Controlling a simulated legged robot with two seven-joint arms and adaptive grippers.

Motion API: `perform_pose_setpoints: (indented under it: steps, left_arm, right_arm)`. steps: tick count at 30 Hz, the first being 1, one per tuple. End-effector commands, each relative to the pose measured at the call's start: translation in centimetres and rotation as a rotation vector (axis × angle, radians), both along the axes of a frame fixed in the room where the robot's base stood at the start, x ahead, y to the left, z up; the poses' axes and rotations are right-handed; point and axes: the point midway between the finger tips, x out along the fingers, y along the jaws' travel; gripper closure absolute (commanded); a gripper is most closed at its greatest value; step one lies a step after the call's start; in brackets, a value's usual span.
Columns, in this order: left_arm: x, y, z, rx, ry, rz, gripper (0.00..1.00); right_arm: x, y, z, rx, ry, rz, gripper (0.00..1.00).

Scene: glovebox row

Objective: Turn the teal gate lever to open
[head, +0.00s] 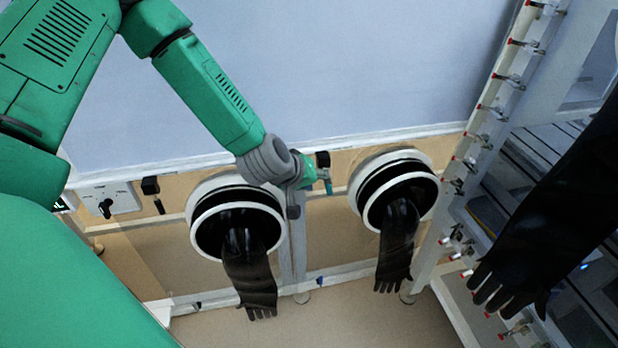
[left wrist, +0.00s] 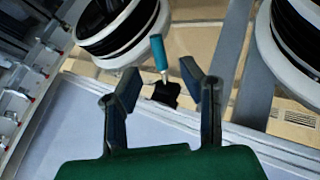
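The teal gate lever (left wrist: 158,52) shows in the left wrist view as a short teal handle on a thin metal stem. The stem rises from a black mount (left wrist: 165,93) on the white rail. My left gripper (left wrist: 160,74) is open, its two fingers on either side of the stem in the picture. I cannot tell how deep the lever lies between them; no contact shows. In the head view the lever (head: 329,186) is small, right beside my left gripper (head: 310,182), and partly hidden by it. My right gripper is not in view.
Two round glove ports, left (head: 202,236) and right (head: 424,160), flank the lever with black gloves hanging. A white switch box (head: 122,196) is at left. A rack (head: 452,215) with red-tipped valves and a large black glove (head: 565,195) are at right.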

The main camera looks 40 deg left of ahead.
Motion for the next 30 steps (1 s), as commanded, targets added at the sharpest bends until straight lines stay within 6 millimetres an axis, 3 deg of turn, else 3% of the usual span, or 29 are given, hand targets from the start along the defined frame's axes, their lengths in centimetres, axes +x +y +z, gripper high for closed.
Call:
perform_pose_setpoints:
  steps: [4,10,30]
  left_arm:
    - [-1.8,0.2,2.1,-0.001,-0.003,0.001,0.65]
    - [-3.1,0.4,3.3,-0.001,0.000,0.001,0.65]
    - [-3.3,0.4,3.4,-0.001,0.001,0.002,0.65]
  right_arm:
    - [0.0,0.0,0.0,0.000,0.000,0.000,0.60]
    - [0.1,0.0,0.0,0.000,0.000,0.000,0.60]
    - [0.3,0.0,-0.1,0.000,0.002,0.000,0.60]
